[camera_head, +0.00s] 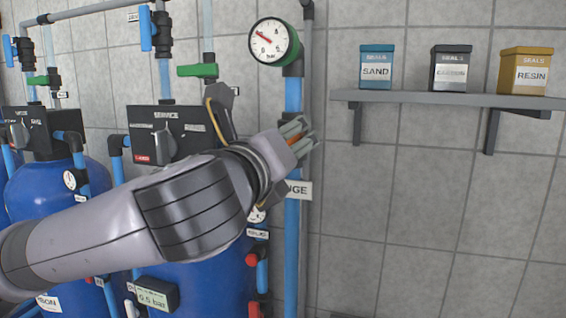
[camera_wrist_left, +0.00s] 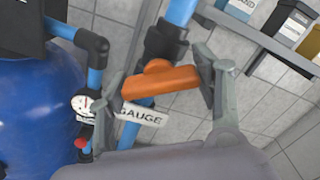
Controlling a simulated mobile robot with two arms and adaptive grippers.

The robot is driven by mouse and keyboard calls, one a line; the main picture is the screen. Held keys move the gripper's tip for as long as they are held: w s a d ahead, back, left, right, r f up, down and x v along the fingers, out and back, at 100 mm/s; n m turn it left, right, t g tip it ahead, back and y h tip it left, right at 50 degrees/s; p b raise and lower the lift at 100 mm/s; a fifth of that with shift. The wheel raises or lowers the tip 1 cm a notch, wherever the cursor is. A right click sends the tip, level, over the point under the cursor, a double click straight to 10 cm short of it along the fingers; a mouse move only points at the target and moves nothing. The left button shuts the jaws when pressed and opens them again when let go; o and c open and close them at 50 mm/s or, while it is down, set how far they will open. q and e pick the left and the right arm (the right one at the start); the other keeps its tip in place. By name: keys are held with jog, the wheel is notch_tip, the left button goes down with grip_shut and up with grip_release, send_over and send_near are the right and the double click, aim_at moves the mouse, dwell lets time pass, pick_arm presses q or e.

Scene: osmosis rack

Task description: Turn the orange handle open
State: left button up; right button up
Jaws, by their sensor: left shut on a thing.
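The orange handle (camera_wrist_left: 160,80) sits on a dark valve body (camera_wrist_left: 166,42) on the blue pipe, above a label reading GAUGE. In the left wrist view it lies nearly level between the fingers. In the head view only a small orange piece (camera_head: 296,141) shows between the fingertips. My left gripper (camera_head: 303,137) comes in from the left and is shut on the handle. It also shows in the left wrist view (camera_wrist_left: 165,92), with a finger at each side of the handle. The right gripper is in neither view.
A round pressure gauge (camera_head: 274,42) sits above the gripper on the same pipe. A green handle (camera_head: 197,70) is to the left. Blue tanks (camera_head: 205,290) stand below my left arm. A wall shelf (camera_head: 450,99) with three tins is at the right; the tiled wall below is clear.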

pick_arm(q)
jog(key=n+b, duration=0.2)
jog(key=n, duration=0.1)
jog(key=n+b, duration=0.2)
jog(key=n, duration=0.1)
jog(key=shift+f+n, duration=0.2)
jog(key=shift+n, duration=0.1)
jog(key=shift+r+n+b, duration=0.15)
jog(key=shift+n+b, duration=1.3)
jog(key=shift+n, duration=0.75)
jog(key=o, duration=1.2)
jog(key=shift+c, duration=0.2)
jog(key=v, duration=1.2)
